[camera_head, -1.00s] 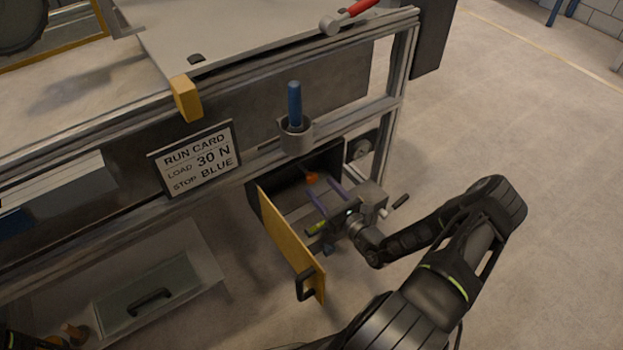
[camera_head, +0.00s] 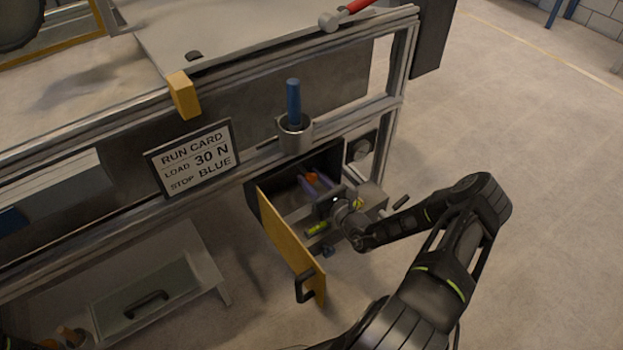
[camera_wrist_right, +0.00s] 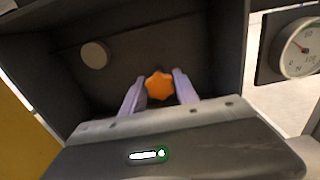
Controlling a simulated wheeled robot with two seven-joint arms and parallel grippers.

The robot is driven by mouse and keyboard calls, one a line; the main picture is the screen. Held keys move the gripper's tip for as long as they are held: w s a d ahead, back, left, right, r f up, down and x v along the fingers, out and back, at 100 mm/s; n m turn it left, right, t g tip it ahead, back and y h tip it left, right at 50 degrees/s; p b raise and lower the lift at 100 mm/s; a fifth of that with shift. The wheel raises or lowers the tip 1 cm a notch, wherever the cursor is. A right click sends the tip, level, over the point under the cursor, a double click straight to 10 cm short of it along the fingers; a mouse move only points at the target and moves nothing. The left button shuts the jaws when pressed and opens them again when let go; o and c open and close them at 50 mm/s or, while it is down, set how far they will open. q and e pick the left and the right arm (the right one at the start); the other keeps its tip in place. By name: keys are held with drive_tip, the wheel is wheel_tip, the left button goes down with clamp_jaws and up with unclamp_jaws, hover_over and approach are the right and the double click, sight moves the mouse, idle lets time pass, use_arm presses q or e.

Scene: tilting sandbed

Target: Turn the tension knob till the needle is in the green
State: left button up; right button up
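The orange lobed knob (camera_wrist_right: 159,86) sits inside the dark open box in the right wrist view; a bit of it shows in the head view (camera_head: 312,177). My right gripper (camera_wrist_right: 158,88) reaches into the box, its two pale purple fingers apart on either side of the knob. Narrow gaps seem to remain; contact cannot be told. The round dial gauge (camera_wrist_right: 297,48) is to the right of the box, and also shows in the head view (camera_head: 361,150). Its reddish needle points to the upper left; I cannot make out a green zone.
The box's yellow door (camera_head: 290,245) with a black handle stands open to the left of my right gripper. A round grey disc (camera_wrist_right: 95,55) is on the box's inner wall. A run card (camera_head: 195,160) and a blue-handled tool in a cup (camera_head: 295,135) are above. Floor at right is clear.

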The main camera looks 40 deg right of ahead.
clamp_jaws()
drive_tip(key=shift+m, duration=0.3)
drive_tip(key=shift+r+m+p, duration=0.1)
drive_tip(key=shift+m+p, duration=0.8)
drive_tip(key=shift+m, duration=0.1)
drive_tip(key=m+p, duration=0.1)
drive_tip(key=m, duration=0.1)
drive_tip(key=shift+m, duration=0.3)
drive_tip(key=m+p, duration=0.1)
drive_tip(key=m, duration=0.9)
drive_tip(key=shift+m+p, duration=0.4)
